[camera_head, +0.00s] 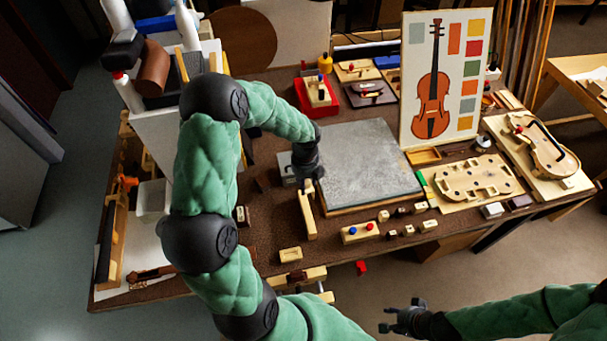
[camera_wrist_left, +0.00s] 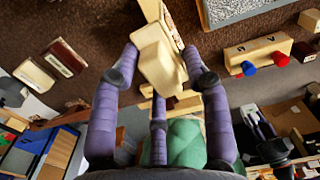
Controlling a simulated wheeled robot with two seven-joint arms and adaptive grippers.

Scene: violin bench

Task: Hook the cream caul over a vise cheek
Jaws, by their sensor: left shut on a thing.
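The cream caul (camera_wrist_left: 160,62) is a pale, stepped block between the purple fingers of my left gripper (camera_wrist_left: 165,75) in the left wrist view. My left gripper (camera_head: 308,178) is shut on it, just left of the grey slab. In the head view the caul's outline is hard to separate from a pale wooden strip (camera_head: 308,214) below the gripper. The vise (camera_head: 298,277), with pale wooden cheeks, is at the bench's front edge, nearer than the gripper; the held caul is apart from it. My right gripper (camera_head: 404,319) is empty with spread fingers, off the front of the bench.
The grey slab (camera_head: 360,163) fills the bench middle. A pale block with red and blue knobs (camera_head: 360,232) and several small labelled blocks lie along the front. A cream block (camera_head: 290,254) lies just behind the vise. A violin panel (camera_head: 438,80) stands at the back.

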